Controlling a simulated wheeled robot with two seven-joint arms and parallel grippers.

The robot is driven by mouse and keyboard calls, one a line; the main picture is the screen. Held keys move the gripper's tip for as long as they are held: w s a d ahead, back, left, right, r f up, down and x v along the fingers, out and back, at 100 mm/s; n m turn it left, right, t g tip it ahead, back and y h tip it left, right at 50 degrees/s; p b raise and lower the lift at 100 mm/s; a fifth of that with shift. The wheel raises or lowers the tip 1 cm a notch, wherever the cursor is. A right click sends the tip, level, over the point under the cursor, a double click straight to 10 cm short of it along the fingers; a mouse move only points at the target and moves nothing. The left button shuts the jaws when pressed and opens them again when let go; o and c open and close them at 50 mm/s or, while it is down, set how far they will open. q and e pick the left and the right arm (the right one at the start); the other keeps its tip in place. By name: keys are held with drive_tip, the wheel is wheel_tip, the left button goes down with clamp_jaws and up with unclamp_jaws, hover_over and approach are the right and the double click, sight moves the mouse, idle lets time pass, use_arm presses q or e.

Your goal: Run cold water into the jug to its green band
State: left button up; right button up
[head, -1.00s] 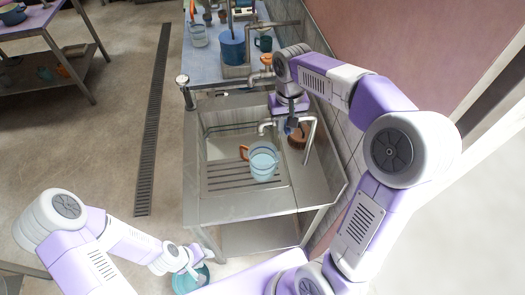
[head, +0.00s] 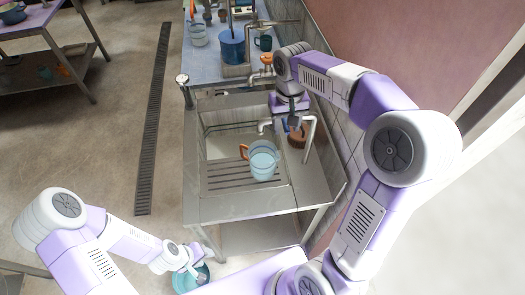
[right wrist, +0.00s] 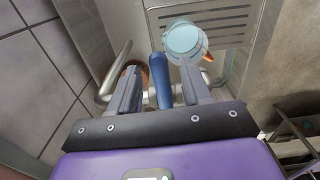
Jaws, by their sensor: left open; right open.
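The clear bluish jug (head: 263,164) with an orange handle stands in the steel sink (head: 230,190); it also shows in the right wrist view (right wrist: 184,40). I cannot make out its green band or water level. My right gripper (head: 294,122) is open over the tap area at the sink's right side. In the right wrist view a blue tap lever (right wrist: 160,80) stands between its open fingers (right wrist: 160,88), apparently not clamped. A bent metal spout (head: 266,126) points toward the basin near the jug. My left gripper (head: 190,266) is open low down, by a teal bucket (head: 190,282).
The tiled wall (head: 345,150) is close on the right. A counter behind holds a blue pot (head: 231,48) and a clear jug (head: 198,38). The floor at left is open.

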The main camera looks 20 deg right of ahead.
wheel_tip(320, 180, up, 7)
drive_tip(key=p, duration=0.6)
drive_tip(key=shift+f, duration=0.1)
wheel_tip(320, 180, up, 8)
drive_tip(key=shift+f+p, duration=0.2)
drive_tip(key=shift+p, duration=0.15)
